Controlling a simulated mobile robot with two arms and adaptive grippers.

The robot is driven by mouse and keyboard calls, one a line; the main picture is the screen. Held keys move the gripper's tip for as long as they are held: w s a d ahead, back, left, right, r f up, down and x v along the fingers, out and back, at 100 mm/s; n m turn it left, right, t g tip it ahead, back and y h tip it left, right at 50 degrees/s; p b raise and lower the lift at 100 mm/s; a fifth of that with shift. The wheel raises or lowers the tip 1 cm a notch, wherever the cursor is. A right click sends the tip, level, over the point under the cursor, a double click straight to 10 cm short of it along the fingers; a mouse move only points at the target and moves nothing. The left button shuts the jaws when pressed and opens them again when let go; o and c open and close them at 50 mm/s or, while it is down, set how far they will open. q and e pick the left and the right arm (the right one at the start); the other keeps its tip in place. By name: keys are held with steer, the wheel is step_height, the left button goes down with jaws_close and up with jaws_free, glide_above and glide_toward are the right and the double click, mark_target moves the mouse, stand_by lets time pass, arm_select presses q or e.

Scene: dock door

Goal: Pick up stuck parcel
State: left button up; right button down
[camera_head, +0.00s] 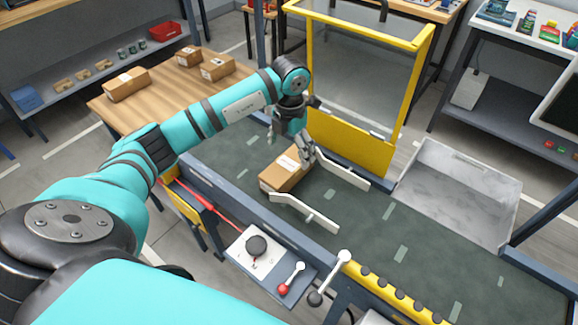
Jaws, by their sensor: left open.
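A brown cardboard parcel (281,172) with a white label lies on the dark green conveyor belt (345,222), between two white guide rails. The near rail (305,213) runs along its front side and the far rail (342,168) lies to its right and behind. My left gripper (306,155) points down at the parcel's right end, open, with its fingers at or just above the box. I cannot tell whether they touch it. The gripper hides part of the parcel's right side. My right gripper is not in view.
A yellow-framed clear guard (365,145) stands behind the belt. A grey bin (455,190) is at the right. A control panel (262,257) with a black knob and a red-tipped lever is in front. A wooden table (150,112) holds several other boxes. The belt's right part is clear.

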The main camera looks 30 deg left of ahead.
mark_target(288, 164)
arm_select(q)
steer(key=shift+f, duration=1)
steer(key=f, duration=0.1)
steer(key=f+p, duration=0.1)
steer(key=f, duration=0.1)
steer(key=f+p, duration=0.1)
steer(key=f, duration=0.1)
steer(key=shift+s+a, duration=0.15)
steer(key=shift+a, duration=0.1)
steer(key=shift+f, duration=0.25)
steer(key=shift+c, duration=1.5)
steer(key=c, duration=1.2)
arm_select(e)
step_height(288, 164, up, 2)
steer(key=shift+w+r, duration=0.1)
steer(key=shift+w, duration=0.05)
